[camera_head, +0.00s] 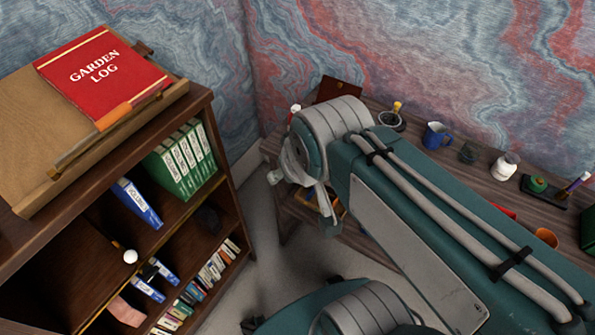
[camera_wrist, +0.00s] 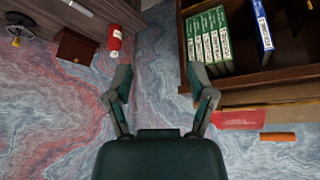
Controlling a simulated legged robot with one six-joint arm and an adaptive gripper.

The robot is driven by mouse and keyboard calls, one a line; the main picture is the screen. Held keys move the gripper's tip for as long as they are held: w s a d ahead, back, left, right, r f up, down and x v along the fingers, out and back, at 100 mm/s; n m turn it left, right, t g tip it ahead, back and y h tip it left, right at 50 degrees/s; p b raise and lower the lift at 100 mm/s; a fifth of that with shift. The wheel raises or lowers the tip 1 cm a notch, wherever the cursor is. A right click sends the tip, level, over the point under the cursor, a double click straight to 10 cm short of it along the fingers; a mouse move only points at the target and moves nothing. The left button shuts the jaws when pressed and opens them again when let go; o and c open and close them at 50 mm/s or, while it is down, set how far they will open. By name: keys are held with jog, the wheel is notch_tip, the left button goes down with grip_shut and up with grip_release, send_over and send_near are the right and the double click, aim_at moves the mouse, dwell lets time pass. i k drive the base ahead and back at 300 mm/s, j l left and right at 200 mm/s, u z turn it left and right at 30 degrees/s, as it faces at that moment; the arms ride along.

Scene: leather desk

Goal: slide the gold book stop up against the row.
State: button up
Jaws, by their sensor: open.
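A row of green binders (camera_head: 183,160) with white labels stands upright on the upper shelf of the bookcase; it also shows in the wrist view (camera_wrist: 210,42). A blue volume (camera_head: 138,203) leans apart to the left of the row, with a gap between them; the wrist view shows it too (camera_wrist: 263,27). A small gold piece (camera_head: 117,245) shows beside a white ball lower left; I cannot tell whether it is the gold book stop. My gripper (camera_wrist: 160,78) is open and empty, its fingers spread, away from the shelf.
The bookcase (camera_head: 228,150) has more books on its lower shelf. A red garden log (camera_head: 102,75) lies on the sloped stand on top. A wooden desk (camera_head: 465,185) with a blue mug (camera_head: 436,135) and jars runs along the right wall. Floor shows between them.

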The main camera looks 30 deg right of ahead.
aim_at(129, 255)
jog(key=u, duration=1.45)
